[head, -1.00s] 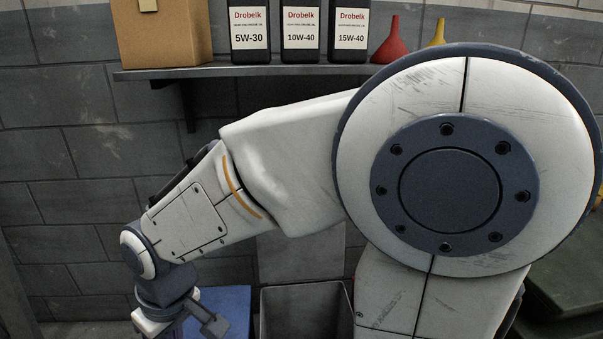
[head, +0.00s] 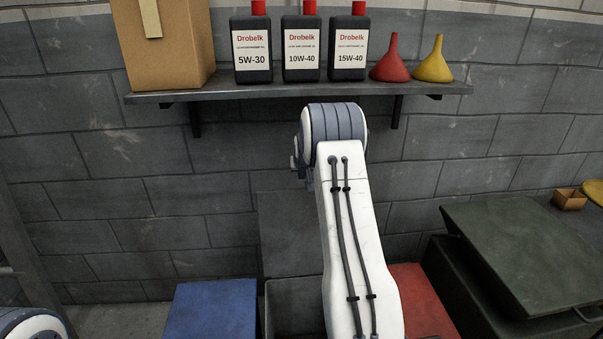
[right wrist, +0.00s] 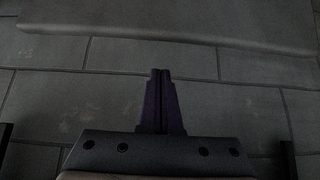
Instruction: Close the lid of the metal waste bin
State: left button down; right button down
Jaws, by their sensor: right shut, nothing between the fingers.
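The metal waste bin (head: 292,300) is the grey one at the bottom centre of the head view. Its grey lid (head: 285,232) stands raised against the back wall, so the bin is open. My right arm rises in front of the bin and hides the right part of bin and lid. My right gripper (right wrist: 161,78) is shut and empty in the right wrist view, pointing towards the block wall. In the head view it is mostly hidden behind my arm, around the height between lid and shelf. My left gripper is out of view.
A blue bin (head: 211,308) stands left of the metal bin, a red one (head: 418,295) right. A shelf (head: 290,93) above holds a box, oil bottles and funnels. A dark green container (head: 525,250) is at right. A grey slab (right wrist: 170,25) crosses the top of the wrist view.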

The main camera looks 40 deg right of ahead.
jog(key=shift+f+p, duration=0.9)
jog(key=shift+f, duration=1.5)
jog(key=shift+a, duration=0.1)
